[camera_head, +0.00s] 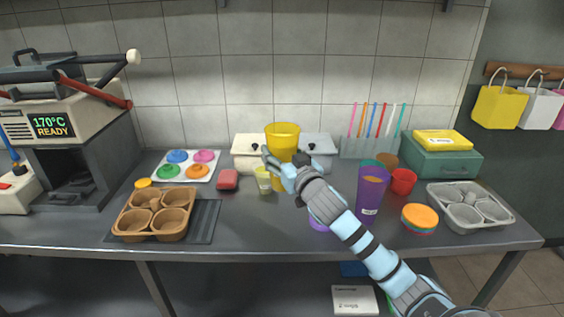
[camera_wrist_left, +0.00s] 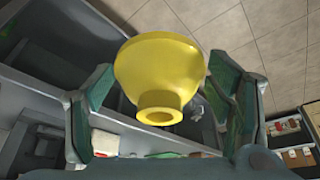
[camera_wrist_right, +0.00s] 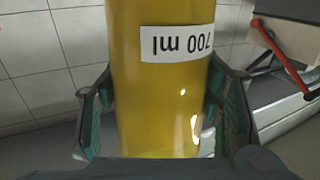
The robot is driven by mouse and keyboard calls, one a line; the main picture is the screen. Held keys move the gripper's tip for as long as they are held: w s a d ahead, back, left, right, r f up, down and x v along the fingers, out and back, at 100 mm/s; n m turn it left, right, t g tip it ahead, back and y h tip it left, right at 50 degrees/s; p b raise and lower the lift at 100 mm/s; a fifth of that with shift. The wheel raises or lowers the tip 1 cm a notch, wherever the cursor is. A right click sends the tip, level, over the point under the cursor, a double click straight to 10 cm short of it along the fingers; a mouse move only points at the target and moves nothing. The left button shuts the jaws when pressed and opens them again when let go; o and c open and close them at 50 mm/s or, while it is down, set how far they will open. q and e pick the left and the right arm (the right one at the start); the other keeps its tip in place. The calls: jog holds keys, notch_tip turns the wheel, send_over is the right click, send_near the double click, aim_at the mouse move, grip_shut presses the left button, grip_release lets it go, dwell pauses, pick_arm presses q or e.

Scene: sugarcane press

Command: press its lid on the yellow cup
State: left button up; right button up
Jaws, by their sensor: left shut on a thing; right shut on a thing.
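The yellow cup (camera_head: 282,137) is upright in the head view, its open mouth facing up. My right gripper (camera_head: 281,159) is shut around its side. The right wrist view shows the cup (camera_wrist_right: 165,100) between both fingers, with a white "700 ml" label facing the camera upside down. My left gripper (camera_wrist_left: 163,115) shows only in its wrist view, shut on the yellow lid (camera_wrist_left: 155,70), a wide dome with a narrow collar and hole toward the camera. The left arm is outside the head view. Whether the cup's base touches the counter is hard to tell.
A purple cup (camera_head: 370,196) and a red cup (camera_head: 403,181) stand to the right.

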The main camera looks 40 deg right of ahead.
aim_at(276, 124)
pick_arm(q)
jog(key=shift+r+p, duration=0.75)
jog(key=shift+r, duration=0.15)
pick_arm(e)
jog(key=shift+r, duration=3.1)
jog(key=shift+r, duration=0.15)
